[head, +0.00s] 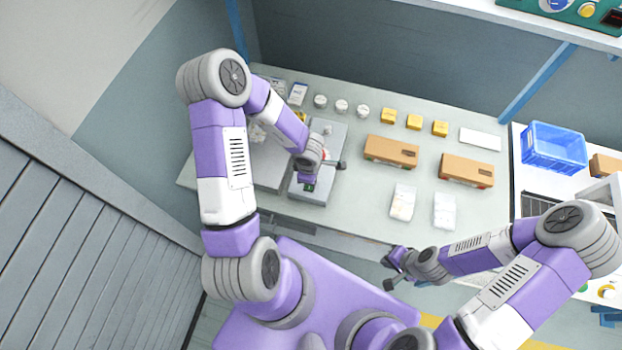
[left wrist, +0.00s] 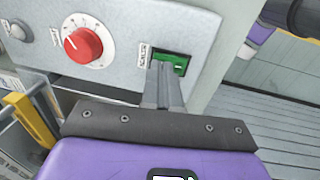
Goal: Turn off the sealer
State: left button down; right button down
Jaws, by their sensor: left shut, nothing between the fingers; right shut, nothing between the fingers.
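The sealer is a grey box-shaped machine (head: 325,188) on the left part of the bench. In the left wrist view its grey front panel (left wrist: 205,30) carries a red dial (left wrist: 86,44) and, right of it, a green switch (left wrist: 178,62) in a dark frame beside a small label. My left gripper (left wrist: 163,72) is shut and empty, its fingertips in front of the switch and covering its left part. I cannot tell whether they touch it. In the head view the left wrist hides part of the sealer. My right gripper (head: 388,264) is shut and empty before the bench's front edge.
Brown cartons (head: 391,151), yellow boxes (head: 414,121), white jars (head: 341,105) and clear bags (head: 403,202) stand on the bench right of and behind the sealer. A blue crate (head: 553,148) is at the right. The bench (head: 355,215) is bare near its front.

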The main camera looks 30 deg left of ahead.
pick_arm(q)
jog(key=shift+w+f, duration=0.1)
jog(key=shift+f, duration=0.35)
jog(key=shift+f, duration=0.15)
dwell(0.3)
jog(key=shift+s+d, duration=0.1)
jog(key=shift+s, duration=0.3)
jog(key=shift+s+d, duration=0.1)
jog(key=shift+s, duration=0.3)
